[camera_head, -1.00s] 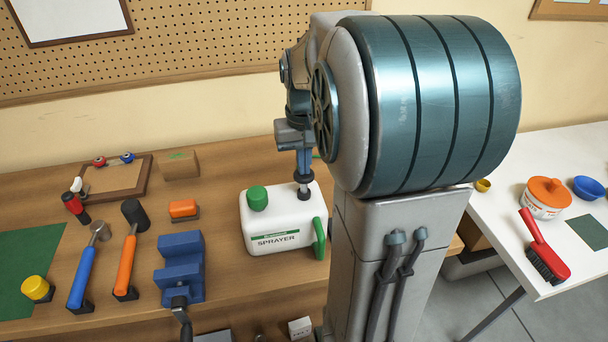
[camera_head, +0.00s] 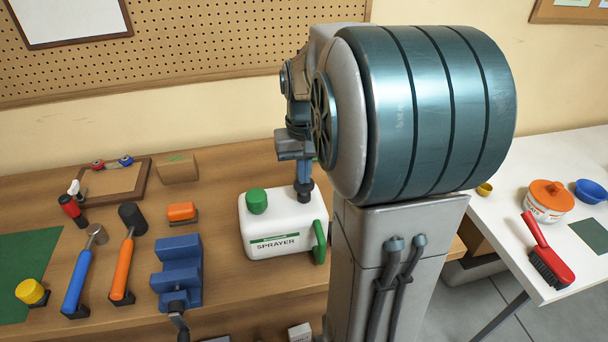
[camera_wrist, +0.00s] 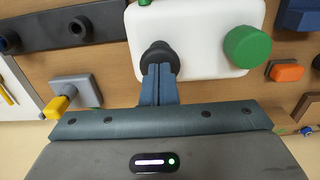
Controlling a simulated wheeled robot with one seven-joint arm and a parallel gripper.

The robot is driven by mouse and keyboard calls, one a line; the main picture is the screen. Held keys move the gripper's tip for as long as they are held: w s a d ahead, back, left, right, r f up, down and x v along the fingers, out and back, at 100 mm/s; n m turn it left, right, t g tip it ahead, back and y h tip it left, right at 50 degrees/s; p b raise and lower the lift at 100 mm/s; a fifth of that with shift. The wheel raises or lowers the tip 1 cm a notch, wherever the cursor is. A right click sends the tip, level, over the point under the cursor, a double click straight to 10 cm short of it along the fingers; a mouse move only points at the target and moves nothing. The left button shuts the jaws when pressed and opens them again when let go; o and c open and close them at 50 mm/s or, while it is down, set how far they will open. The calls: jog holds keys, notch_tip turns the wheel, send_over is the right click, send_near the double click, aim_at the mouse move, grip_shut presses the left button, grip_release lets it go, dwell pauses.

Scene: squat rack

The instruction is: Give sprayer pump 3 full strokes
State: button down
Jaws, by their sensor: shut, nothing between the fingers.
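The white sprayer (camera_head: 284,223) stands upright on the wooden workbench, with a green cap (camera_head: 257,200) and a green handle (camera_head: 320,241). Its dark pump knob (camera_head: 305,191) sits on top near the right and appears low, close to the tank top. My gripper (camera_head: 304,178) points down with its fingers shut and empty, the tips right at the knob. In the wrist view my gripper (camera_wrist: 160,70) has its blue fingers together against the dark knob (camera_wrist: 158,54), with the white tank (camera_wrist: 200,30) behind. Whether the tips press on the knob I cannot tell.
Left of the sprayer are a blue vise (camera_head: 178,272), an orange-handled mallet (camera_head: 123,265), a blue-handled hammer (camera_head: 78,280) and an orange block (camera_head: 181,211). A cardboard box (camera_head: 178,169) stands behind. A white table (camera_head: 520,190) with a red brush (camera_head: 545,250) is at right.

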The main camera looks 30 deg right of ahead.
jog(key=shift+r+p, duration=1.85)
jog(key=shift+r, duration=0.45)
jog(key=shift+f, duration=0.1)
jog(key=shift+f+b, duration=1.7)
jog(key=shift+f, duration=0.45)
jog(key=shift+r+p, duration=1.8)
jog(key=shift+r, duration=0.5)
jog(key=shift+f, duration=0.2)
